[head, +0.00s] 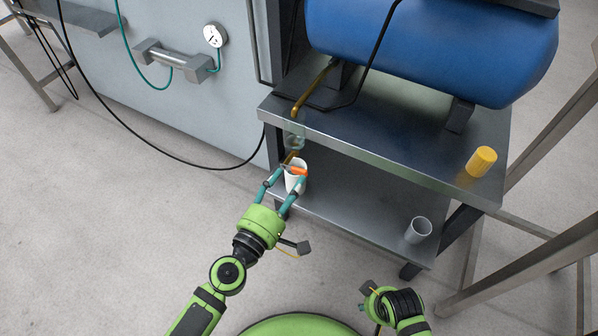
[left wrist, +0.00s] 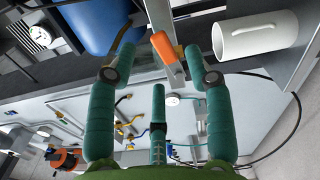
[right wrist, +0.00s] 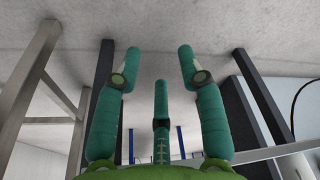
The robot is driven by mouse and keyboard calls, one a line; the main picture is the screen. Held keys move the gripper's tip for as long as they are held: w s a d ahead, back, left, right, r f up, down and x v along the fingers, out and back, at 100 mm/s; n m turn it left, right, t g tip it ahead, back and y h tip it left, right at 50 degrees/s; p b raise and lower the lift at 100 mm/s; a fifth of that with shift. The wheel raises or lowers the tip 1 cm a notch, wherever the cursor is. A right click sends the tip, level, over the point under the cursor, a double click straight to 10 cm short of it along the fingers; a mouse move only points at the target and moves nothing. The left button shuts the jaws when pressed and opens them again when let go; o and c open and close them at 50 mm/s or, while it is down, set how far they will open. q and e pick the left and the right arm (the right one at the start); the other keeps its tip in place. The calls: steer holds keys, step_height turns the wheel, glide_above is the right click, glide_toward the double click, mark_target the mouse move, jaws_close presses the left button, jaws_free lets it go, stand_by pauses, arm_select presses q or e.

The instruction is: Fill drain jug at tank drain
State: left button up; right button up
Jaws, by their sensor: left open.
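The white jug (head: 293,184) stands on the lower shelf under the drain outlet; in the left wrist view the jug (left wrist: 258,38) shows its handle, right of my fingers. A brass drain pipe (head: 313,90) comes from the blue tank (head: 430,45). An orange valve handle (head: 299,171) shows above the jug; in the left wrist view the orange handle (left wrist: 163,47) appears between my fingertips. My left gripper (head: 284,180) is open at the handle and jug; contact cannot be told. My right gripper (right wrist: 155,68) is open and empty, low over the floor.
The steel table (head: 390,150) has a front edge above the lower shelf (head: 365,205). A yellow cylinder (head: 482,161) stands on the top. A grey cup (head: 418,230) stands on the shelf at right. A black hose (head: 160,150) hangs at left. The floor in front is clear.

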mark_target(298, 172)
arm_select(q)
steer(key=x, duration=0.5)
steer(key=shift+d, duration=0.1)
jaws_close()
